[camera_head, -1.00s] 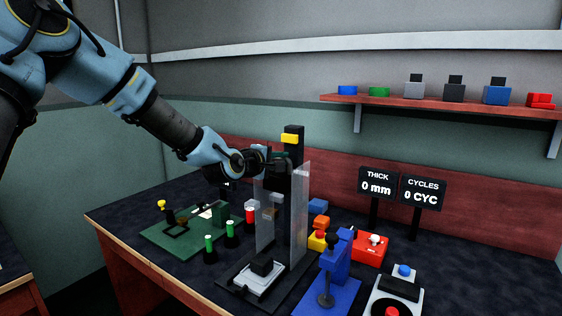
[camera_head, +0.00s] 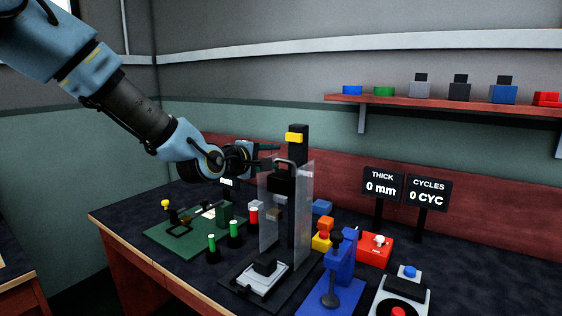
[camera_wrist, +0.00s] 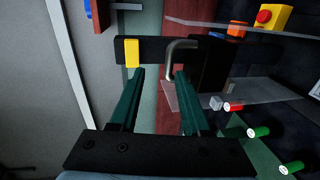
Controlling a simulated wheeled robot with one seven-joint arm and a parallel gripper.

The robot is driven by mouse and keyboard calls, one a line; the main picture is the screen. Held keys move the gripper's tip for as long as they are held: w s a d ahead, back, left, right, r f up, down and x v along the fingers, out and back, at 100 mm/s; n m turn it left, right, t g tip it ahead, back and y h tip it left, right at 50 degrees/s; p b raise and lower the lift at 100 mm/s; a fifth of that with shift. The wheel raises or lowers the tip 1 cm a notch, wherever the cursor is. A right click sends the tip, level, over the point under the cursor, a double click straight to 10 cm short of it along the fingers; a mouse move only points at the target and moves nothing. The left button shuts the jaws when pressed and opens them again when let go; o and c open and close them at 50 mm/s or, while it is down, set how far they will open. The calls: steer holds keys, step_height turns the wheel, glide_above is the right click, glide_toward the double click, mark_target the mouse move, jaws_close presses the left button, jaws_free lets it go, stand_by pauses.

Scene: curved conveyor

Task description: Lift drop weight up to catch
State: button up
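The drop weight (camera_head: 281,181) is a black block with a grey handle (camera_head: 284,161) on top. It is in the upper part of a stand with clear side panels, on a black column (camera_head: 298,210). The yellow catch (camera_head: 294,137) is on the column above the weight. My gripper (camera_head: 277,147) is at the left of the column, just above and beside the handle. In the wrist view my gripper (camera_wrist: 160,73) is open with nothing between its dark green fingers. The handle (camera_wrist: 180,45) is just beyond the right fingertip, and the yellow catch (camera_wrist: 132,53) is beyond the left one.
A clear panel (camera_head: 304,190) guards the stand's side. Signs (camera_head: 381,186) read 0 mm and 0 CYC.

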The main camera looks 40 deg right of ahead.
steer(key=shift+v, duration=1.95)
steer(key=w+a+f+m+y, duration=0.1)
steer(key=w+a+f+y, duration=0.3)
steer(key=a, duration=0.5)
steer(key=w+a+f+m+t+y, duration=0.1)
steer(key=w+a+f+y, duration=0.15)
steer(key=a+f, duration=0.45)
steer(key=w+a+f+m+y, duration=0.1)
steer(key=w+a+f+y, duration=0.25)
steer(key=a, duration=0.75)
steer(key=s+a+g+y, duration=0.1)
steer(key=s+a, duration=0.4)
steer(key=a, duration=0.6)
steer(key=s+a+g+y, duration=0.2)
steer(key=s+a+y, duration=0.2)
steer(key=a, duration=0.7)
steer(key=shift+s+a+f+m, duration=0.35)
steer(key=shift+s+f+m, duration=0.1)
steer(key=shift+s, duration=0.15)
